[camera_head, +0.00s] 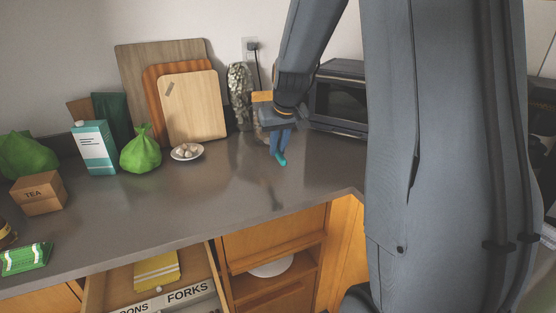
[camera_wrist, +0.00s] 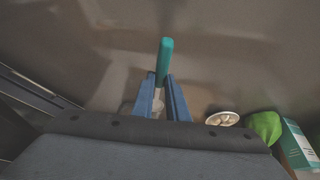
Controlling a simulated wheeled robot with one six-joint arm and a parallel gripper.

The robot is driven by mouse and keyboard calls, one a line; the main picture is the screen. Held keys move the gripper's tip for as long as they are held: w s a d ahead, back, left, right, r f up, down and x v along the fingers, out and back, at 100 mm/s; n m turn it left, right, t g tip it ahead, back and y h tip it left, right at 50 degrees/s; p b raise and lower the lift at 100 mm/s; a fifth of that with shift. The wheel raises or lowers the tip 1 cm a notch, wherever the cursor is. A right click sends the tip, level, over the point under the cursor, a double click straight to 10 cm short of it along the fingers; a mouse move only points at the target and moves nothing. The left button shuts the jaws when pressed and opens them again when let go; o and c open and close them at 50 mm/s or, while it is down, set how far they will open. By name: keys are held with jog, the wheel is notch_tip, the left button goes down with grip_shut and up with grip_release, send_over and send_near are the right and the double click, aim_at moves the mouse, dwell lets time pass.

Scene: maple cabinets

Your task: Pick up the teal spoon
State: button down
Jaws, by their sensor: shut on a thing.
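The teal spoon (camera_wrist: 164,62) is between the two blue fingers of my gripper (camera_wrist: 163,82) in the wrist view. Its teal handle sticks out past the fingertips, and a pale part shows between the fingers nearer the palm. In the head view the teal end of the spoon (camera_head: 281,160) shows just below my gripper (camera_head: 279,148). My gripper is shut on the spoon over the grey counter (camera_head: 235,200), near the toaster oven. A dark shadow lies on the counter in front of it. The rest of the spoon is hidden by the fingers.
A toaster oven (camera_head: 340,100) stands right of my gripper. A small bowl (camera_head: 187,152), cutting boards (camera_head: 195,105), a green bag (camera_head: 141,155) and a carton (camera_head: 95,148) stand to the left. An open drawer (camera_head: 160,285) is below the counter. The counter's middle is clear.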

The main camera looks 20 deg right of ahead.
aim_at(278, 151)
jog(key=shift+r+p, duration=1.2)
jog(key=shift+r, duration=0.55)
